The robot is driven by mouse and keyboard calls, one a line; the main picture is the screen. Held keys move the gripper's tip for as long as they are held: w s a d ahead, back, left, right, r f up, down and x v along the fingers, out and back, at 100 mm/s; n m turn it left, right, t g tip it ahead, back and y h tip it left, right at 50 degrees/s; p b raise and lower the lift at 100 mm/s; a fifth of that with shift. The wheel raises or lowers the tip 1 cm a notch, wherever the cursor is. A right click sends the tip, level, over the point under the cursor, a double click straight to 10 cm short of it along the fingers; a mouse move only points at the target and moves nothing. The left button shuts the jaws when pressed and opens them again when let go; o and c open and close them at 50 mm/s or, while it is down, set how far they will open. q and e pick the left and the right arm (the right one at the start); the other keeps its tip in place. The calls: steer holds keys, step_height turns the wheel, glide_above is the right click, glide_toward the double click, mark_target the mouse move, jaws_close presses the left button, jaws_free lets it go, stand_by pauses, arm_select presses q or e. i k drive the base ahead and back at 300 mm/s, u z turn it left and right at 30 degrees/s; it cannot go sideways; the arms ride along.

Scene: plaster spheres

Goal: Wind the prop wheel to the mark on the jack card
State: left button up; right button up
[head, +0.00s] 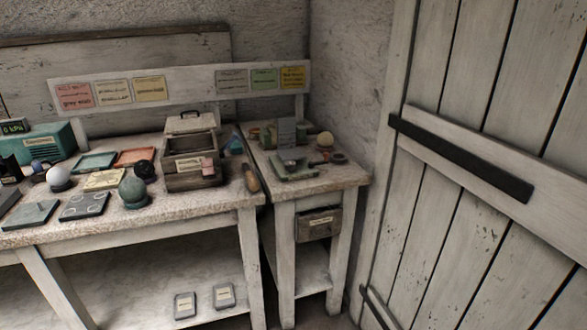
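Neither of my grippers is in the head view. I cannot tell for certain which thing is the prop wheel or the jack card. On the small side table (345,178) at centre right, a green-grey device (294,171) has a dark round part on top. A small dark round piece (338,158) lies to its right, perhaps a wheel. Behind stands a grey upright plate (287,133) by a green piece, with a pale ball (325,140) beside it. A grey card (232,81), a green card (264,79) and a yellow card (292,77) hang on the wall board; their writing is too small to read.
The long bench (160,218) on the left holds a wooden box (187,183), several balls including a green one (132,191), trays and a teal instrument (42,144). A plank door (440,200) stands close on the right. The side table has a labelled drawer (319,223).

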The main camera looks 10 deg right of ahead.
mark_target(289, 165)
steer(key=z, duration=0.6)
steer(key=i, duration=1.05)
steer(key=u, duration=0.65)
